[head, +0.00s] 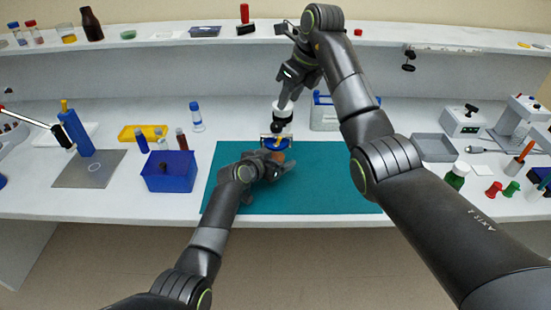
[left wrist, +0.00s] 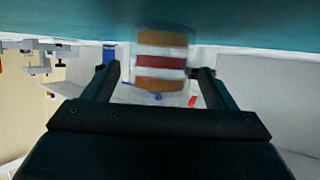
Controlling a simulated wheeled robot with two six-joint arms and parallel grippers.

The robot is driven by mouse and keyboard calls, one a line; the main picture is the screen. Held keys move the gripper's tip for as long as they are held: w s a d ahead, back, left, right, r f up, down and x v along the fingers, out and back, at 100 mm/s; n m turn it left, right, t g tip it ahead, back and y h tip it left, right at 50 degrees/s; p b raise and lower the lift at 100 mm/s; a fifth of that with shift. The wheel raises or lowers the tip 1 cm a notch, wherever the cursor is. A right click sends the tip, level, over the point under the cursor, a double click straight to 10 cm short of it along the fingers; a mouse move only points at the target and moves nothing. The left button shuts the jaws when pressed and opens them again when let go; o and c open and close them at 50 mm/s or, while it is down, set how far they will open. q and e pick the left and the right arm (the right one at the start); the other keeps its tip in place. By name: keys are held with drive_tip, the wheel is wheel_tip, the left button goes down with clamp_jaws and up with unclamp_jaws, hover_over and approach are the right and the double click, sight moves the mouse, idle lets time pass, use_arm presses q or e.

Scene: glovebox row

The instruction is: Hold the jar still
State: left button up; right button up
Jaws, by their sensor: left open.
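The teal mat (head: 320,185) is mostly clear right of the jar. A blue box (head: 170,172) stands left of the mat. A blue-handled carrier (head: 325,115) is behind it, and a grey tray (head: 434,148) is to the right. A shelf (head: 350,38) runs along the back.

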use_arm(q)
drive_tip(key=shift+c, duration=0.3)
drive_tip(key=c, duration=1.3)
drive_tip(key=shift+o, duration=0.2)
